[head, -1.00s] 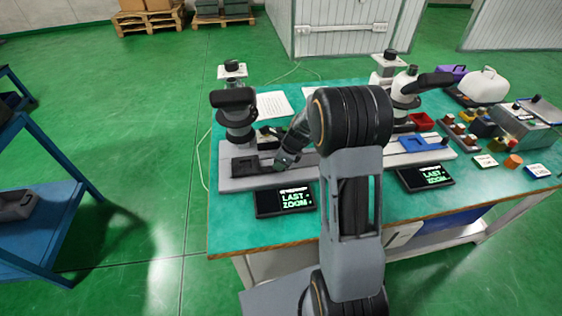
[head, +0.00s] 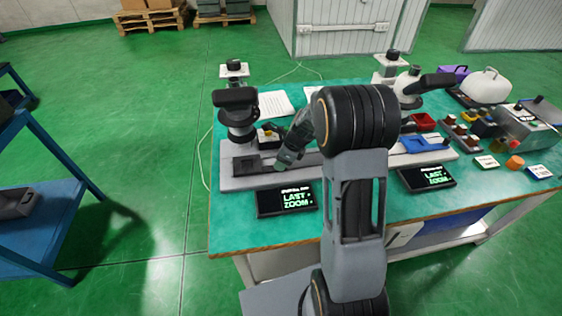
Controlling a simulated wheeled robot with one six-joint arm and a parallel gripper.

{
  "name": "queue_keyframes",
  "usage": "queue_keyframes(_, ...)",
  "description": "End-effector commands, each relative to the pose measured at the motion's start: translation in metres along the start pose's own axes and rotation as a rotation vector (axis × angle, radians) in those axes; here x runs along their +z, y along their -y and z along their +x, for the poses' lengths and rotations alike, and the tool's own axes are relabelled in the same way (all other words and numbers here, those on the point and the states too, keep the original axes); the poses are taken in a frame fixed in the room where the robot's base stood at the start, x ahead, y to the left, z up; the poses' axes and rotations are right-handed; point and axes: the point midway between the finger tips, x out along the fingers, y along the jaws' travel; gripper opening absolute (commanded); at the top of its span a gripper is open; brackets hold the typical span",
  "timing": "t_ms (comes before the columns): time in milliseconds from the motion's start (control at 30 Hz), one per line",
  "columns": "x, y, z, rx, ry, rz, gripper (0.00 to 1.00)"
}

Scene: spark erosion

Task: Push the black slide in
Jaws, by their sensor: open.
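The black slide (head: 246,167) lies at the left end of the grey rail (head: 236,183) under the left microscope (head: 237,114). It is a flat dark tray with a recess. My gripper (head: 280,166) points down and left over the rail, just right of the slide's recessed part. Its jaws are open, with nothing visible between them. I cannot tell whether a finger touches the slide. My own arm hides the right part of this rail.
A second microscope (head: 412,89) with a blue slide (head: 420,143) stands to the right. Two dark screens, the left one (head: 285,200) and the right one (head: 427,178), lie in front of the rails. Several small blocks and a grey box (head: 525,128) fill the table's right end.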

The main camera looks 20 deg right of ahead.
Motion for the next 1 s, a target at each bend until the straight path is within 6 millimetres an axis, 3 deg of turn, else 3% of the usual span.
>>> queue_keyframes(300,0.001,0.0,-0.068,-0.004,0.002,-0.003,0.52)
queue_keyframes(500,0.001,-0.001,-0.1,-0.003,0.001,-0.002,0.52)
queue_keyframes(700,0.0,-0.001,-0.118,-0.002,0.001,-0.002,0.52)
queue_keyframes(1000,0.0,-0.001,-0.123,-0.001,0.001,-0.001,0.52)
